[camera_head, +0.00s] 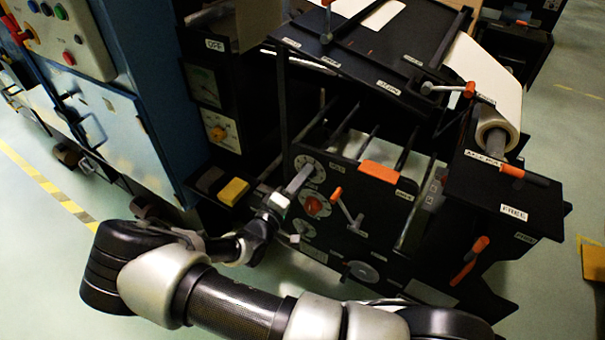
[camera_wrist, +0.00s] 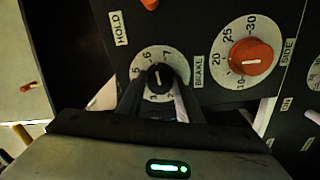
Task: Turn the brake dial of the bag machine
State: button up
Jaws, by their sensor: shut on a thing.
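The brake dial (camera_wrist: 159,74) is a black knob with a white pointer line on a white numbered disc, next to the label BRAKE. In the head view its disc (camera_head: 318,170) shows partly behind my gripper, on the black front panel. My gripper (camera_wrist: 158,90) is shut on the knob, with a dark finger on either side of it. In the head view my gripper (camera_head: 298,181) reaches the panel from the lower left. The fingers hide part of the disc's lower numbers, and which number the pointer marks is hard to tell.
A red knob (camera_wrist: 251,57) on another numbered dial sits close beside the brake dial. An orange-handled lever (camera_head: 343,205) sticks out to the right of the dials. A yellow block (camera_head: 233,191) lies on a ledge to the left.

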jog(key=m+p, duration=0.4)
jog(key=m, duration=2.9)
jog(key=shift+p, duration=0.4)
dwell(0.6)
jog(key=o, duration=1)
jog(key=shift+o, duration=0.2)
